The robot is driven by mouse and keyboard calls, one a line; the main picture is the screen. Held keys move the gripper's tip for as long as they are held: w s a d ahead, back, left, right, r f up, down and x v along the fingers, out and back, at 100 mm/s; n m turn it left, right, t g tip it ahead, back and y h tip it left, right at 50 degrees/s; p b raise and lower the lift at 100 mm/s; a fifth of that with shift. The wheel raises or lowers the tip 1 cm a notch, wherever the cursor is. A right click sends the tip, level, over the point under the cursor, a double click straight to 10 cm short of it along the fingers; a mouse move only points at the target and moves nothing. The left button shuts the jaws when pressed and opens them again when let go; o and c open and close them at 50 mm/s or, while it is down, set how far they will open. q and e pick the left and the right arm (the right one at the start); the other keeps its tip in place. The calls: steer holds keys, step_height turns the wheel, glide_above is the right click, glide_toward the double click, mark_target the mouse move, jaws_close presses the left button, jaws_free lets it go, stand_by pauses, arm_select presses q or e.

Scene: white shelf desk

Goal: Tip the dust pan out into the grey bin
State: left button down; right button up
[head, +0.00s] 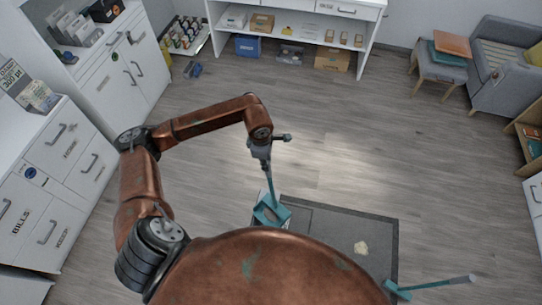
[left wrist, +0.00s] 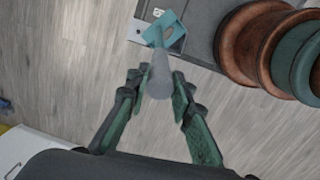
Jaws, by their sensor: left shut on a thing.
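My left gripper (head: 262,150) is shut on the grey handle of the teal dust pan (head: 270,213), which hangs below it. In the left wrist view, the fingers (left wrist: 160,82) flank the handle, and the teal pan (left wrist: 163,28) shows beyond its end. The pan is over the left edge of a dark grey floor mat (head: 345,222). A light grey box-like thing with a small label (left wrist: 146,12) shows beside and below the pan, mostly hidden; it may be the grey bin. The pan's contents cannot be made out. My right gripper is out of view.
A teal brush with a grey handle (head: 440,284) lies at the mat's right front corner. White drawer cabinets (head: 60,150) line the left. The middle floor is clear. A grey armchair (head: 500,70) stands at the far right.

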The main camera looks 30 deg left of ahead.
arm_select(q)
steer(key=s+a+f+t, duration=0.1)
steer(key=s+a+f, duration=0.1)
steer(key=s, duration=0.8)
steer(key=s+a+f+t+h+b, duration=0.1)
steer(key=s+a+f+t, duration=0.1)
steer(key=s, duration=0.9)
steer(key=shift+a+f, duration=0.45)
steer(key=shift+a, duration=0.65)
steer(key=shift+w, duration=0.15)
steer(key=shift+w+a, duration=0.15)
steer(key=shift+w, duration=0.65)
steer(key=shift+s, duration=0.1)
steer(key=s+f+t+p, duration=0.1)
steer(key=s+p, duration=0.2)
steer(key=s, duration=0.3)
steer(key=shift+a+f, duration=0.15)
steer(key=shift+a, duration=0.3)
steer(key=shift+t, duration=0.3)
